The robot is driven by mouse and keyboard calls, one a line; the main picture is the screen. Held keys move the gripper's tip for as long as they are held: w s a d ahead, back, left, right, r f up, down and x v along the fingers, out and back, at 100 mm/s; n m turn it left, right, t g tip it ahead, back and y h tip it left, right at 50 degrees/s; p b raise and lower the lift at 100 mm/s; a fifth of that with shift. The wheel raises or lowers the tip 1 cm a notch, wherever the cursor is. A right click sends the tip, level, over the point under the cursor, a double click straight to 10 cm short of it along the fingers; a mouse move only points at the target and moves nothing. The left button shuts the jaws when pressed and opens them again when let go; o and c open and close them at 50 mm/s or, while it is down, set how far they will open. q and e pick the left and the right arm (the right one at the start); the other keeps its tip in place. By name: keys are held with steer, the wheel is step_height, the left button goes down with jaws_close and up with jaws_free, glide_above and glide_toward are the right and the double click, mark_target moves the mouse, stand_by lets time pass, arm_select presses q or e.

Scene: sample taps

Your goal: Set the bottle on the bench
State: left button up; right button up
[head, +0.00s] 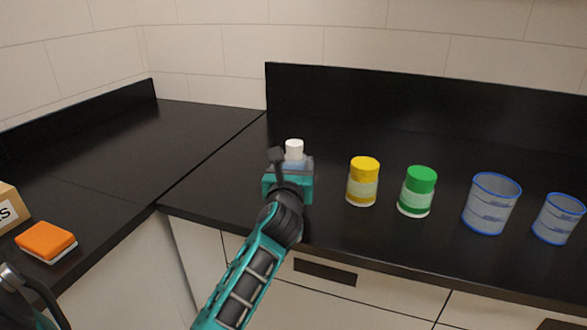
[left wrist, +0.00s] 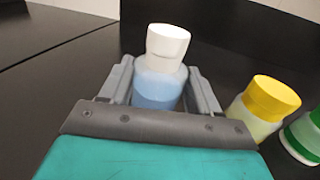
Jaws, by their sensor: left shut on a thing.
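The bottle (head: 294,148) has a white cap and a clear body with blue contents. It also shows upright in the left wrist view (left wrist: 160,85). My left gripper (head: 290,165) is shut on it, with one finger on each side of the body. The gripper hides the lower part of the bottle in the head view. My right gripper is not in view.
To the right stand a yellow-capped jar (head: 363,182), a green-capped jar (head: 417,192) and two blue-rimmed beakers (head: 491,204) (head: 558,219). An orange sponge (head: 46,241) and a cardboard box (head: 10,208) are at the left. The bench behind the bottle is clear up to the backsplash (head: 400,110).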

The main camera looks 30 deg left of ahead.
arm_select(q)
steer(key=shift+r, duration=0.1)
steer(key=o, duration=1.2)
steer(key=v, duration=1.2)
steer(key=shift+d, duration=0.1)
